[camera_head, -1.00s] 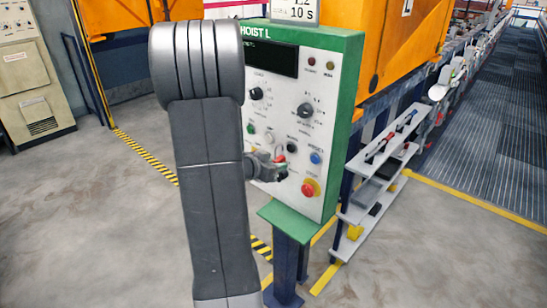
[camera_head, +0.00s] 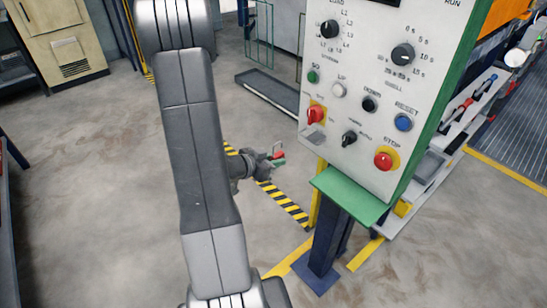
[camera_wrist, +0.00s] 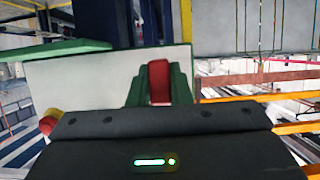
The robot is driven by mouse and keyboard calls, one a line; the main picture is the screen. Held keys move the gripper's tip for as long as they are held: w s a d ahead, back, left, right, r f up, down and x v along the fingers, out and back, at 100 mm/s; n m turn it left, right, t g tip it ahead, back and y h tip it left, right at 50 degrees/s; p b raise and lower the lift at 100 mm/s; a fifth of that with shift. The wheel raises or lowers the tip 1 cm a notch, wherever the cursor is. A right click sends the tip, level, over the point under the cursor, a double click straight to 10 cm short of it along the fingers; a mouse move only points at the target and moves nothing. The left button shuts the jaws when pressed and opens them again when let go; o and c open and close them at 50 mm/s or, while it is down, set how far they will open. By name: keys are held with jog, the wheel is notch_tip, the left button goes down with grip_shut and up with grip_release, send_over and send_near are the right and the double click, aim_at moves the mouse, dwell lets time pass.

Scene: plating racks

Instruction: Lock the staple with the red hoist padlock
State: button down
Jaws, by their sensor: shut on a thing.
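The red padlock (camera_wrist: 160,82) is between my gripper's two green-tipped fingers in the wrist view; its shackle cannot be made out. In the head view my gripper (camera_head: 277,157) is shut on it, left of the panel's lower left edge and apart from it in the picture. The white control panel (camera_head: 345,178) stands in a green case. On its lower left is a red switch handle on a yellow plate (camera_head: 315,115). Just below it is a small grey fitting (camera_head: 314,134), which may be the staple; it is too small to tell.
A red stop button (camera_head: 383,160) sits on the panel's lower right. A green ledge (camera_head: 350,198) on a dark blue post (camera_head: 325,240) is below the panel. Shelves with tools (camera_head: 470,112) stand at the right. The floor at left is open.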

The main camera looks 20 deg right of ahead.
jog(key=shift+r, duration=0.1)
jog(key=shift+w+d+p, duration=1.05)
jog(key=shift+w+d, duration=1.1)
jog(key=shift+d, duration=3)
jog(key=shift+s+d+f+b, duration=0.25)
jog(key=shift+s+f+b, duration=0.2)
jog(key=shift+s+b, duration=0.15)
jog(key=shift+s+d+f+b, duration=0.2)
jog(key=shift+s+f+b, duration=0.25)
jog(key=shift+s, duration=0.2)
jog(key=shift+s+d+f+b, duration=0.25)
jog(key=shift+s+f+b, duration=0.2)
jog(key=shift+s+b, duration=0.15)
jog(key=c, duration=2.1)
grip_release()
grip_shut()
jog(key=shift+r+p, duration=1.2)
jog(key=shift+r, duration=0.1)
jog(key=shift+f+b, duration=0.3)
jog(key=shift+f, duration=0.1)
